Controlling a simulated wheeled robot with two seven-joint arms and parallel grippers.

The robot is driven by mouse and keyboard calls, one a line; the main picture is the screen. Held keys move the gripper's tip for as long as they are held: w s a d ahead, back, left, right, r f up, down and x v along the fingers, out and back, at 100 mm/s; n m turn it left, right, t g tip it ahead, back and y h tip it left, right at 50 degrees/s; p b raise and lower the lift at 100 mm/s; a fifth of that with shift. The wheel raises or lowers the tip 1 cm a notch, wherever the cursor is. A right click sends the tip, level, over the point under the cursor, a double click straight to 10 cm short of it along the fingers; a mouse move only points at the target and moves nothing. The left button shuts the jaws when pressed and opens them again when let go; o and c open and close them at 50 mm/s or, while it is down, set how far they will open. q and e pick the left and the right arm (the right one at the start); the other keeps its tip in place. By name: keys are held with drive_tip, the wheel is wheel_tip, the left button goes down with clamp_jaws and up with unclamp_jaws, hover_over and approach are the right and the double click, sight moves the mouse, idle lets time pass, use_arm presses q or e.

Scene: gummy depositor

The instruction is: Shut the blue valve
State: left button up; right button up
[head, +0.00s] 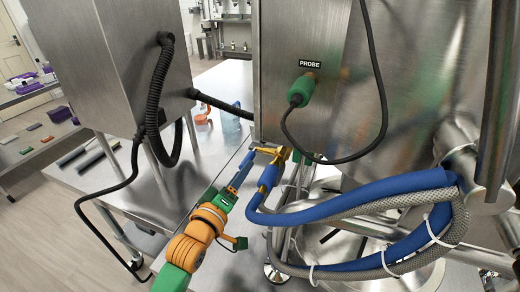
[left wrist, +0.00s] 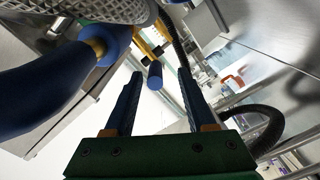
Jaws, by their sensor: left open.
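The valve (head: 280,157) is a brass fitting at the end of a blue-sleeved hose, beside the steel cabinet. In the left wrist view, the brass valve (left wrist: 148,46) carries a short blue handle (left wrist: 155,75). My left gripper (head: 246,161) reaches up to the valve from the lower left. In the left wrist view, the left gripper (left wrist: 160,74) is open, and the blue handle appears between its fingertips. I cannot tell whether either finger touches it. In the head view the fingers partly hide the handle. My right gripper is not in view.
Blue and grey braided hoses (head: 400,190) loop to the right of the valve. The steel cabinet (head: 300,40) with a green probe plug (head: 301,89) stands behind. A black corrugated hose (head: 160,90) hangs at left. The steel table (head: 200,165) has free room left of the arm.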

sight(246, 159)
use_arm(q)
drive_tip(key=shift+w+r+p, duration=0.3)
drive_tip(key=shift+w+r, duration=0.15)
drive_tip(key=shift+r, duration=0.3)
drive_tip(key=shift+w+d, duration=0.15)
drive_tip(key=shift+w, duration=0.15)
drive_tip(key=shift+f+x, duration=0.15)
drive_tip(key=shift+x, duration=0.45)
drive_tip(key=shift+f+x, duration=0.15)
drive_tip(key=shift+x, duration=0.5)
drive_tip(key=shift+w+d+f, duration=0.1)
drive_tip(key=shift+w+f, duration=0.05)
drive_tip(key=shift+w, duration=0.2)
drive_tip(key=shift+s+r, duration=0.2)
drive_tip(key=shift+s, duration=0.1)
drive_tip(key=shift+c, duration=0.7)
clamp_jaws()
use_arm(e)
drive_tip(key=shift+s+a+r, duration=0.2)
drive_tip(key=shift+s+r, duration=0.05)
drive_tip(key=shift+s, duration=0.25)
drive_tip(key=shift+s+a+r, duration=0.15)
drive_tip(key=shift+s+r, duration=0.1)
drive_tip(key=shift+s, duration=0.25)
use_arm(q)
drive_tip(key=shift+r, duration=0.1)
